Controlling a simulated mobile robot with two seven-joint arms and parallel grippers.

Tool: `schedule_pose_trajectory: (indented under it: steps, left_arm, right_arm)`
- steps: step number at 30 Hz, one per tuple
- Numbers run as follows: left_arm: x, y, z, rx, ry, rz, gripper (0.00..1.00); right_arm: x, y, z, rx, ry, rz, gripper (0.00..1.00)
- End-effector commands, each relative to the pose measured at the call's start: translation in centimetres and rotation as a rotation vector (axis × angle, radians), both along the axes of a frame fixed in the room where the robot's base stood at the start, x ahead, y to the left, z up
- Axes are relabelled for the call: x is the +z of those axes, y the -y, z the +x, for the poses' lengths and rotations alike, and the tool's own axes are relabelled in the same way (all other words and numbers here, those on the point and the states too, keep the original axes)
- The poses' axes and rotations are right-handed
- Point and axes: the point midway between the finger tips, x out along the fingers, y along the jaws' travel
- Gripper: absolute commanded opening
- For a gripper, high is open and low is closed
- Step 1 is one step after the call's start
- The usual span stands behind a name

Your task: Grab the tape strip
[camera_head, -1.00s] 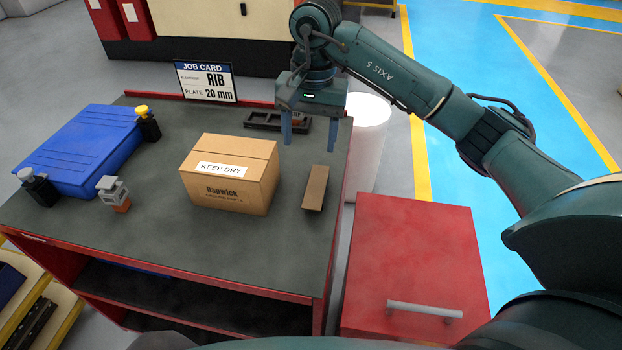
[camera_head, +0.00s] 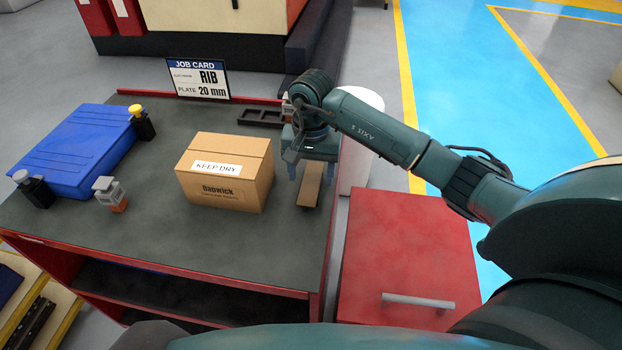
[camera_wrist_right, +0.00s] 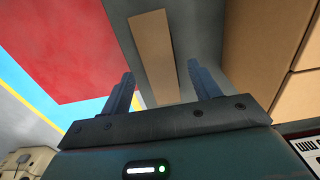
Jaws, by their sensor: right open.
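The tape strip (camera_head: 310,187) is a narrow tan strip lying on the grey bench top, right of the cardboard box. My right gripper (camera_head: 310,172) is over the strip's far end, pointing down, with one finger on each side of it in the picture. In the right wrist view the strip (camera_wrist_right: 154,52) runs away between the two open blue fingers of the gripper (camera_wrist_right: 163,82). Its near end sits between them, and the fingers look apart from it. Whether the fingertips reach the bench cannot be told. My left gripper is out of view.
A cardboard box (camera_head: 226,173) marked KEEP DRY stands close left of the strip. A black tray (camera_head: 260,117) lies behind. A blue case (camera_head: 78,150), a job card (camera_head: 199,78) and a small grey-orange item (camera_head: 110,193) are farther left. A red cabinet (camera_head: 408,250) stands right of the bench.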

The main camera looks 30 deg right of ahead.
Motion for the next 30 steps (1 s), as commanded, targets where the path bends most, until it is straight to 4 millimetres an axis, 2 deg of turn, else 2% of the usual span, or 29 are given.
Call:
schedule_pose_trajectory:
  steps: [3,9,26,30]
  left_arm:
    - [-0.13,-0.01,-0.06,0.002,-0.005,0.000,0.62]
    - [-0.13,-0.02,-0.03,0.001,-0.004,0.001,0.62]
    - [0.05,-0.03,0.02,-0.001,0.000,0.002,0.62]
    - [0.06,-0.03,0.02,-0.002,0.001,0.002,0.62]
  right_arm:
    - [-0.62,-0.01,0.00,0.000,0.001,0.001,0.62]
    - [-0.63,0.00,0.01,0.000,0.001,0.000,0.61]
    - [-0.58,0.01,0.02,0.000,0.001,0.000,0.15]
    - [-0.58,0.01,0.02,0.000,0.001,0.000,0.14]
